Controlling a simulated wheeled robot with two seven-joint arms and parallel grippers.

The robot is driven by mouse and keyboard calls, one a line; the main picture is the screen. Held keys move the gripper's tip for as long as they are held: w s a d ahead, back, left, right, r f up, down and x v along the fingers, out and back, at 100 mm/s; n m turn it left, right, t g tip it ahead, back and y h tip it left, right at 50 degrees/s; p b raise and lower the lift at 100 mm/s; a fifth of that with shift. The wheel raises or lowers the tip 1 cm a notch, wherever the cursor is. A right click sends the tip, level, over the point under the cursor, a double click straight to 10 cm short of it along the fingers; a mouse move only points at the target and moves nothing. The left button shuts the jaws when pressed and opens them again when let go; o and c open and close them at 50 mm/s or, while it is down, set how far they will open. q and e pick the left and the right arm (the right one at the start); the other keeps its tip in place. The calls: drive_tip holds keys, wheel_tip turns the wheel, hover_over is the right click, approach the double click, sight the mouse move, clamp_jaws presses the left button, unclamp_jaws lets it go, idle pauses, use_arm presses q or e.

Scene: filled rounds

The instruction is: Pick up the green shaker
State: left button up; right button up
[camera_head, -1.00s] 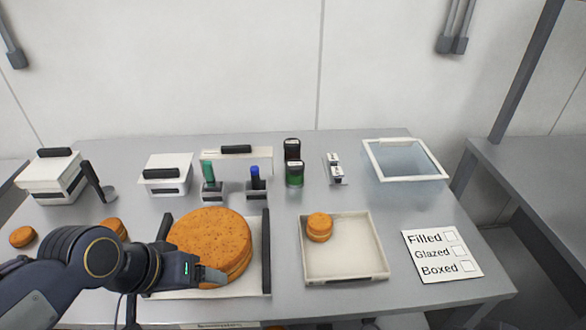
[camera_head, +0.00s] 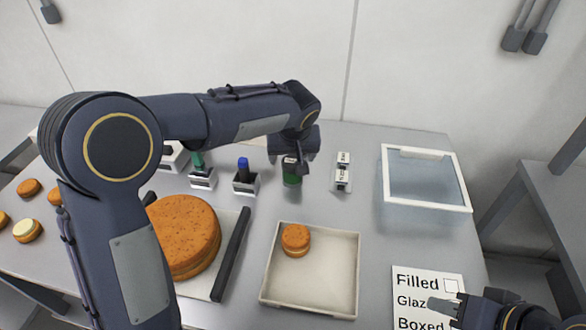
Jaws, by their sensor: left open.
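The green shaker (camera_head: 291,181) stands upright on the table behind the white tray, with its dark lid partly covered by my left gripper. My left gripper (camera_head: 293,168) reaches in from above and behind, pointing down at the shaker's top. Its jaws are open; whether the fingers touch the shaker cannot be told. My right gripper (camera_head: 446,308) is at the lower right, over the label card. It is far from the shaker, and its jaw opening does not show clearly.
A white tray (camera_head: 348,290) holds a small filled round (camera_head: 296,239). A large round cake (camera_head: 186,236) lies left of it, partly behind my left arm. Blue-topped (camera_head: 243,168) and green-topped (camera_head: 197,163) markers stand in holders. A clear bin (camera_head: 462,206) is at right.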

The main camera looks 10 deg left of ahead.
sight(292, 161)
use_arm(q)
drive_tip(key=p+x, duration=0.1)
drive_tip(key=x, duration=0.4)
drive_tip(key=shift+w+d, duration=0.1)
drive_tip(key=shift+w, duration=0.05)
drive_tip(key=c, duration=1.1)
